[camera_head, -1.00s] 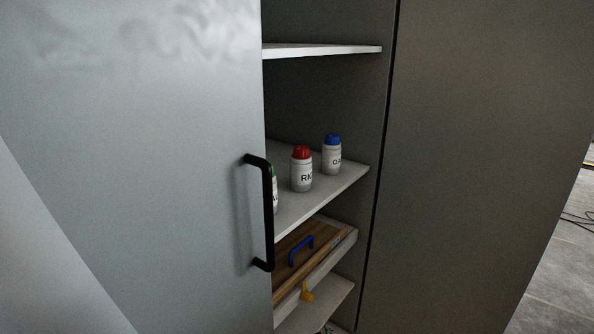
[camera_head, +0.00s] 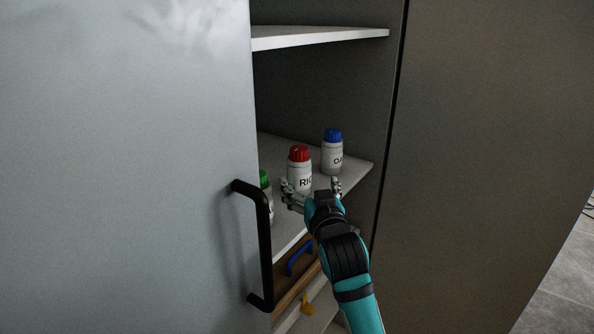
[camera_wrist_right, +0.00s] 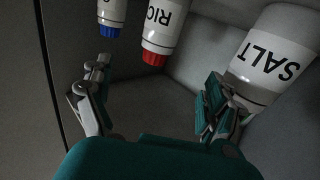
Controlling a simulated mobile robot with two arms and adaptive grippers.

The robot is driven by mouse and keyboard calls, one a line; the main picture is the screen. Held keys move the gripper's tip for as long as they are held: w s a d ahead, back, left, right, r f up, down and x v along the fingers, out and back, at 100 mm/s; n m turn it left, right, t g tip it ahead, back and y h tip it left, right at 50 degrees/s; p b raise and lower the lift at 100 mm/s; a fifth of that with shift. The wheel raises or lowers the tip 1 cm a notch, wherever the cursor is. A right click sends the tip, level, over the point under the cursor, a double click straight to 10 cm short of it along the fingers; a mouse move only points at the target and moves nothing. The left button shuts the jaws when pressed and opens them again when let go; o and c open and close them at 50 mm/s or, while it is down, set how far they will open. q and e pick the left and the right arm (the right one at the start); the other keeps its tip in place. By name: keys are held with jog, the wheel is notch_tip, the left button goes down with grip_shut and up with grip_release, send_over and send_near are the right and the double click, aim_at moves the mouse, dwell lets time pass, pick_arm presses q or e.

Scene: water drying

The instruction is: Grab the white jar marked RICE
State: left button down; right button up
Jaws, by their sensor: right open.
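The white jar marked RICE (camera_head: 299,170), with a red lid, stands on the cabinet's middle shelf (camera_head: 290,232). My right gripper (camera_head: 311,186) is open and empty in front of it, fingers spread and apart from the jar. In the right wrist view the RICE jar (camera_wrist_right: 160,32) appears upside down beyond the open fingers (camera_wrist_right: 150,85), its label cut by the top edge. My left gripper is not in view.
A blue-lidded jar (camera_head: 332,155) stands right of and behind the RICE jar. A green-lidded jar (camera_head: 265,190), partly behind the door edge, reads SALT in the wrist view (camera_wrist_right: 270,60). The grey door (camera_head: 130,150) with black handle (camera_head: 267,250) bounds the left.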

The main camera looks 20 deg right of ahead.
aim_at(299, 159)
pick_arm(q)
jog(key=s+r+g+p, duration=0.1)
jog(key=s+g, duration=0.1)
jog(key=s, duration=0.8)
pick_arm(e)
jog(key=w, duration=0.5)
jog(key=w+d, duration=0.1)
jog(key=w, duration=0.2)
jog(key=shift+p, duration=0.35)
jog(key=shift+w, duration=0.4)
jog(key=shift+w+r+p, duration=0.1)
jog(key=shift+w+p, duration=0.25)
jog(key=shift+p, duration=0.05)
jog(key=w, duration=0.2)
jog(key=w+p, duration=0.1)
jog(key=w, duration=0.1)
jog(key=shift+w+d+f, duration=0.1)
jog(key=shift+d+f, duration=0.1)
jog(key=shift+d, duration=0.15)
jog(key=c, duration=1.5)
jog(key=shift+c, duration=0.9)
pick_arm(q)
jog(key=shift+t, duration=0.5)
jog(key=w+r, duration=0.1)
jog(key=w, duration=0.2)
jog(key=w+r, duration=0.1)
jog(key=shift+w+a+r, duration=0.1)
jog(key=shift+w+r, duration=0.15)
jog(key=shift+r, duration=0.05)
